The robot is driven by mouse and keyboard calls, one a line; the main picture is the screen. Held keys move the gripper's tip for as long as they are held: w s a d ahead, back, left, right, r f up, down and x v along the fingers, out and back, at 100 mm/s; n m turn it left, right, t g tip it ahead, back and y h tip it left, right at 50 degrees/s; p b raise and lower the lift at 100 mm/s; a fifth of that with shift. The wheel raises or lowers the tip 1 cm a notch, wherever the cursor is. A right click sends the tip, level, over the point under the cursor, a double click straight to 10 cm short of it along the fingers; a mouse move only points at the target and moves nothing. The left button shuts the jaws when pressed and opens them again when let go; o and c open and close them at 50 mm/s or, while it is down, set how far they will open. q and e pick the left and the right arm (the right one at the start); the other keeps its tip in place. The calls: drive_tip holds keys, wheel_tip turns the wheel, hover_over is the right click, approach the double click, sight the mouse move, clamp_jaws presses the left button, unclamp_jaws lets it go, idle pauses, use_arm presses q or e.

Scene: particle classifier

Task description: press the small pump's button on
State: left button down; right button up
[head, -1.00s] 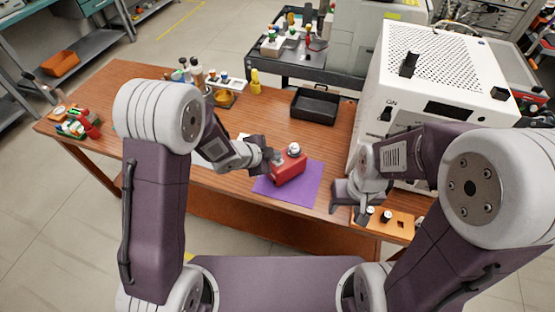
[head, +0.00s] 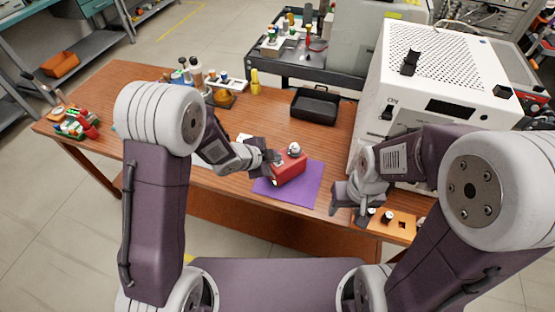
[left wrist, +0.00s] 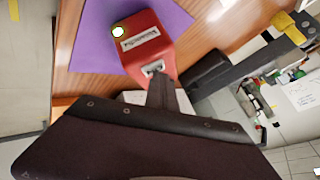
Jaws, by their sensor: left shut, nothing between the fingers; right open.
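The small pump is a red box (head: 290,170) on a purple mat (head: 303,190), with a round white cap on top. In the left wrist view the red pump (left wrist: 148,45) shows a pale label and a small grey-and-white switch (left wrist: 153,68) at its near end. My left gripper (head: 275,158) is shut and empty at the pump's left end. In the left wrist view its closed fingers (left wrist: 160,82) reach right up to the switch; I cannot tell whether they touch it. My right gripper (head: 348,208) is open and empty, right of the mat.
A white perforated machine (head: 440,70) stands to the right. An orange board with knobs (head: 400,224) lies at the table's front right. A black tray (head: 315,104) and several bottles (head: 195,72) are at the back. Coloured items (head: 75,125) lie at the far left.

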use_arm(q)
drive_tip(key=shift+f, duration=0.1)
idle(0.3)
drive_tip(key=shift+r+p, duration=1.2)
drive_tip(key=shift+r, duration=0.1)
wheel_tip(320, 180, up, 5)
drive_tip(key=p, duration=0.4)
drive_tip(key=shift+p, duration=0.35)
